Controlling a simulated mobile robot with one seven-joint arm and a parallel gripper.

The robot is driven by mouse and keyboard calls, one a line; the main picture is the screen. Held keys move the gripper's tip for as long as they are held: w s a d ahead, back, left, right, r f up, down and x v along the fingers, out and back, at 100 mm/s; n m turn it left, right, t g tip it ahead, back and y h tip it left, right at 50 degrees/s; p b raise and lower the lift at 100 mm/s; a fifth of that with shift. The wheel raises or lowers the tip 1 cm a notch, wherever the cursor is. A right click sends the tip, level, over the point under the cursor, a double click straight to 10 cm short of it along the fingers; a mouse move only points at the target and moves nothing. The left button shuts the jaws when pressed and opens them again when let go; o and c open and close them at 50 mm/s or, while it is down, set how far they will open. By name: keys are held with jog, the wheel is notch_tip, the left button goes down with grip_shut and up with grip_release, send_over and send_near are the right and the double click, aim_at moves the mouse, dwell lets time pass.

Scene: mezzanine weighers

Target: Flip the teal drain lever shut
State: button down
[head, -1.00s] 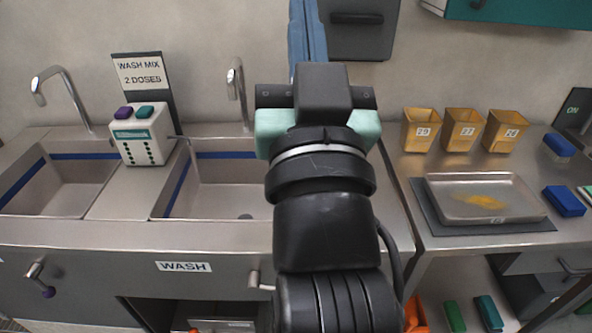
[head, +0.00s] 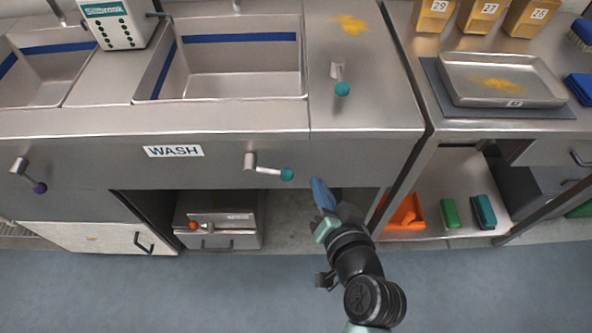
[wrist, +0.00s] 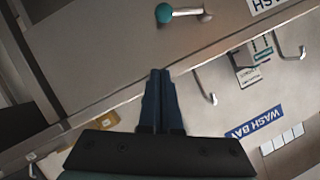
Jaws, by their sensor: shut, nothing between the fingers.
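The teal drain lever (head: 269,169) sticks out from the sink's front panel, right of the WASH label. Its arm points right, nearly level, with a teal ball at the end. It also shows at the top of the wrist view (wrist: 184,12). My gripper (head: 316,184) is just right of and slightly below the lever's ball in the head view, apart from it. Its blue fingers are shut with nothing between them; the wrist view shows them pressed together (wrist: 159,76).
A second teal-balled lever (head: 340,80) stands on the counter above. A purple-tipped lever (head: 28,174) is at the far left of the panel. The wash basin (head: 230,100) is above the WASH label (head: 174,151). An orange bin (head: 405,214) is on the lower shelf at right.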

aim_at(270, 172)
jog(key=x, duration=1)
jog(key=shift+s+a+f, duration=0.15)
jog(key=shift+a+f, duration=0.2)
jog(key=shift+f, duration=0.2)
jog(key=shift+s+a+f, duration=0.15)
jog(key=shift+a+f, duration=0.15)
jog(key=shift+f, duration=0.25)
jog(key=shift+s+a+f, duration=0.1)
jog(key=shift+a+f, duration=0.25)
jog(key=shift+f, duration=0.25)
jog(key=shift+b, duration=0.4)
jog(key=shift+f+m+b, duration=0.3)
jog(key=shift+f+b, duration=0.05)
jog(key=shift+b, duration=0.3)
